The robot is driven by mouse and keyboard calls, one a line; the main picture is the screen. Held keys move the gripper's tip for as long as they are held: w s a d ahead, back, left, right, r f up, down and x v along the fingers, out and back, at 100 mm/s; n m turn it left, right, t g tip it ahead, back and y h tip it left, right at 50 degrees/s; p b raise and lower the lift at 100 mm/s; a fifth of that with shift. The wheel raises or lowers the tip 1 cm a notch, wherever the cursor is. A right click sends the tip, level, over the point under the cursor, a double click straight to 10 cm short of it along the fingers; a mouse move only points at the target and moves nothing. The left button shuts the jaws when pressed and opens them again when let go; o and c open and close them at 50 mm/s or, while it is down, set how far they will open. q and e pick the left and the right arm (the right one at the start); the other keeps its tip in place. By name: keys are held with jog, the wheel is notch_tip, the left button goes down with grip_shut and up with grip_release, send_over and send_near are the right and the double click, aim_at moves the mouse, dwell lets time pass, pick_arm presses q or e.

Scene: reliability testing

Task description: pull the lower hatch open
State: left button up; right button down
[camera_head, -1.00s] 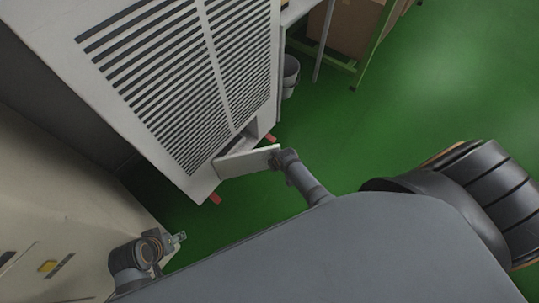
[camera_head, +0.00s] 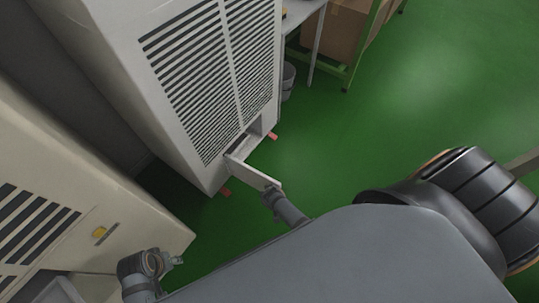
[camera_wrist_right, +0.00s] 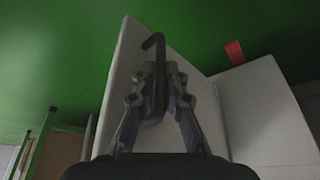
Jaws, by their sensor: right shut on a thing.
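The lower hatch (camera_head: 252,174) is a pale panel at the foot of a tall white cabinet (camera_head: 200,80) with dark louvre slats. It stands swung out from the cabinet front, with an opening (camera_head: 256,131) beside it. My right gripper (camera_wrist_right: 157,82) is shut on the hatch's dark handle in the right wrist view, where the hatch (camera_wrist_right: 122,75) fills the middle. In the head view the right gripper (camera_head: 270,194) is at the hatch's free edge. My left gripper (camera_head: 176,261) is at the lower left, away from the hatch; its fingers are too small to judge.
A beige cabinet (camera_head: 120,200) with slats stands at the left, close to my left arm. A grey bucket (camera_head: 288,80), a table and a cardboard box (camera_head: 345,28) on a green-framed rack are at the back. Green floor (camera_head: 350,140) is clear to the right.

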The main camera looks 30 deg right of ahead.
jog(key=shift+s+a, duration=0.25)
jog(key=shift+a, duration=0.25)
jog(key=shift+s+a, duration=0.2)
jog(key=shift+a, duration=0.3)
